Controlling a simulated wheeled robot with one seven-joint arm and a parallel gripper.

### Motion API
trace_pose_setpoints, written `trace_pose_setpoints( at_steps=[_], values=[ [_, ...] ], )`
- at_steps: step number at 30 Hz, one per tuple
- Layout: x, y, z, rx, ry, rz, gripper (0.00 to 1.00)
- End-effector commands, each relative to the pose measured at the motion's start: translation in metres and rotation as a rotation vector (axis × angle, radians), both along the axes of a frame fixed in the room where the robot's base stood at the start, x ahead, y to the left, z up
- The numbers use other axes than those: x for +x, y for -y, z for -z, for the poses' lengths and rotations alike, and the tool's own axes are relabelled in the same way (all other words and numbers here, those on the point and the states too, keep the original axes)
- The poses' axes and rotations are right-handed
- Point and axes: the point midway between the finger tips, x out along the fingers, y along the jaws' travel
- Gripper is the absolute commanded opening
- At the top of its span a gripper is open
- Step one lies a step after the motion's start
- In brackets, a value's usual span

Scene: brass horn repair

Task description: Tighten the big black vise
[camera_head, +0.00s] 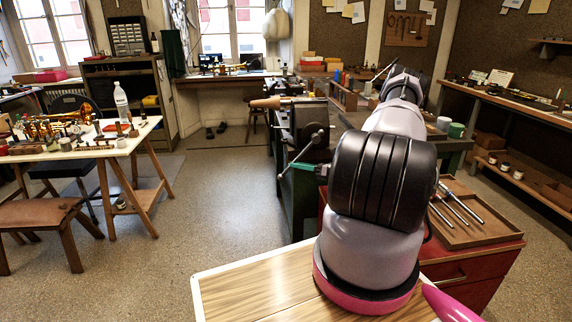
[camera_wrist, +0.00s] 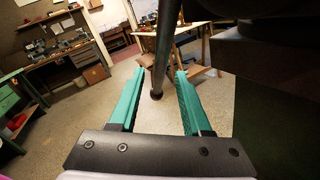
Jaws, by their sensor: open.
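The big black vise (camera_head: 308,122) stands at the end of the workbench in the middle of the head view. Its thin metal handle bar (camera_head: 300,153) slants down to the left, with a knob at its lower end. In the head view my gripper (camera_head: 308,168) shows only as a bit of green beside the bar; my arm hides the rest. In the wrist view my gripper (camera_wrist: 160,71) has its two green fingers apart. A bar (camera_wrist: 165,45) with a round knob end comes down between them, with space visible on both sides.
A red drawer cabinet (camera_head: 470,275) with a wooden tray (camera_head: 465,232) of metal rods stands to the right. A white-topped table (camera_head: 75,152) crowded with brass parts is at the left. The floor (camera_head: 225,200) between is clear. A dark mass (camera_wrist: 275,110) fills the wrist view's right side.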

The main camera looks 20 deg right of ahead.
Motion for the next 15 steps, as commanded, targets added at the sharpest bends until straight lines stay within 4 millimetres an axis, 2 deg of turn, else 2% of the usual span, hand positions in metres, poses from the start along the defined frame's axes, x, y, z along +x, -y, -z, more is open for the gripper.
trace_pose_setpoints(
  at_steps=[1, 6, 15],
  values=[
    [0.007, -0.009, 0.0, 0.0, 0.0, -0.004, 0.48],
    [0.026, -0.029, 0.0, -0.002, 0.001, -0.003, 0.48],
    [0.039, -0.043, 0.0, -0.002, 0.001, -0.001, 0.48]
  ],
)
